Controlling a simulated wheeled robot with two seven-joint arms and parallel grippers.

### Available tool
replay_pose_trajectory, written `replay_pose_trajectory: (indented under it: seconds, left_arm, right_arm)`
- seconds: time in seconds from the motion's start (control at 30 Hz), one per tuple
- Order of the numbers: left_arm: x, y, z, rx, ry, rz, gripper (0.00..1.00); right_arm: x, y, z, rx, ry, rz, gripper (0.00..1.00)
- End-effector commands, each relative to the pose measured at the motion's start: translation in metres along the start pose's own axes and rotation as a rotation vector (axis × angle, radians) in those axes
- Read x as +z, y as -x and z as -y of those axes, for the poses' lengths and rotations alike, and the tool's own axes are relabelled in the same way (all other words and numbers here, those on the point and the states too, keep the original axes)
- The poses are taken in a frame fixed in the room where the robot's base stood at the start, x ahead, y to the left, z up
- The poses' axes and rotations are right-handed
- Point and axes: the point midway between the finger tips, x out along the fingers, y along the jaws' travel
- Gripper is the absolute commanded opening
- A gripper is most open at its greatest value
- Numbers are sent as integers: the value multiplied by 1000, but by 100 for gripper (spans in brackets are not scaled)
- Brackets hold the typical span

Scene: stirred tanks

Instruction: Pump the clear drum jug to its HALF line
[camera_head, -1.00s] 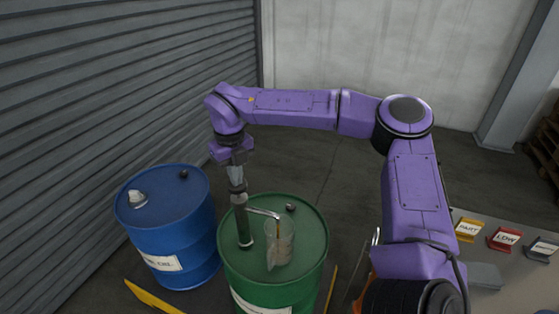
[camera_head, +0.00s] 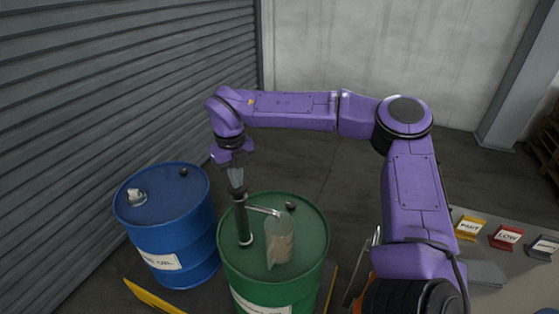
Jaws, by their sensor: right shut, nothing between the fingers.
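The clear jug (camera_head: 280,245) stands upright on top of the green drum (camera_head: 310,230), under the spout (camera_head: 264,210) of the pump. Its lower part looks amber; the level and its line marks are too small to read. The dark pump (camera_head: 243,225) stands upright in the green drum, left of the jug. My right gripper (camera_head: 237,186) points down at the top of the pump, shut and holding nothing, its tips appearing to touch the pump's top. My left gripper is not in view.
A blue drum (camera_head: 165,220) stands left of the green one, with a small pale cap on its lid. At right, a grey bench (camera_head: 485,270) carries yellow, red and grey labelled signs. A shutter wall closes the left side.

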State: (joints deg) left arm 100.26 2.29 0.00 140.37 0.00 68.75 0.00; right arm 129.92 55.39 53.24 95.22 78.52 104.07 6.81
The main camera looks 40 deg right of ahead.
Motion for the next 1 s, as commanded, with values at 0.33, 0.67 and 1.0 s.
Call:
replay_pose_trajectory:
  seconds: [0.33, 0.67, 1.0]
  left_arm:
    - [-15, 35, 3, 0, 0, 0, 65]
    - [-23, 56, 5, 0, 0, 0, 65]
    - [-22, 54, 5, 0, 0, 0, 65]
  right_arm:
    - [0, 44, 0, -1, 0, -1, 0]
    - [0, 70, 0, -1, -1, 0, 0]
    - [0, 68, 0, 0, 0, 1, 0]
